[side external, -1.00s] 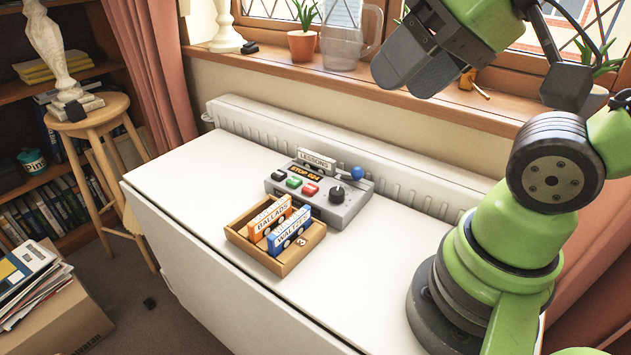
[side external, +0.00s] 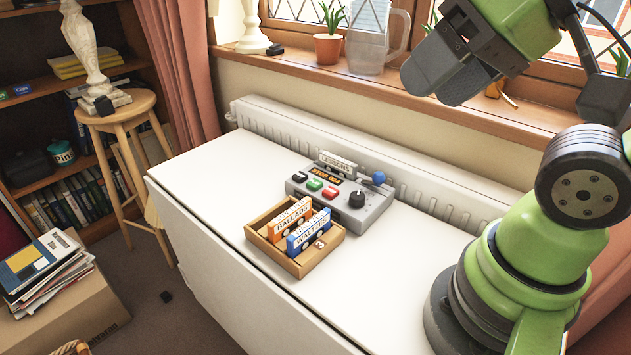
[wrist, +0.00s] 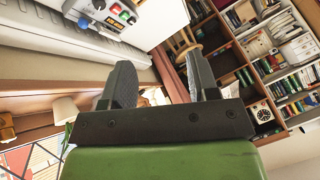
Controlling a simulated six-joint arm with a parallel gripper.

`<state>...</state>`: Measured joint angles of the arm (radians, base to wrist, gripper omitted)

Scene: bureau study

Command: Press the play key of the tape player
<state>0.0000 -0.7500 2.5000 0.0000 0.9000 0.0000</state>
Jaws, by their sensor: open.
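The grey tape player (side external: 340,205) stands on the white table against the radiator. Its display reads STOP 024, and a tape labelled LESSONS (side external: 338,161) stands at its back. Its front row has a black key (side external: 299,177), a green key (side external: 315,184) and a red key (side external: 330,191). A dark knob (side external: 357,199) and a blue ball-ended lever (side external: 378,178) are at its right. Key markings are too small to read. My gripper (side external: 436,84) is open and empty, high above and right of the player, apart from it. The player (wrist: 108,12) also shows at the wrist view's top.
A wooden tray (side external: 257,236) in front of the player holds an orange BALLADS tape (side external: 293,215) and a blue WALTZES tape (side external: 308,231). The white tabletop (side external: 205,170) is clear at left. A potted plant (side external: 328,48) and a jug (side external: 375,42) stand on the windowsill.

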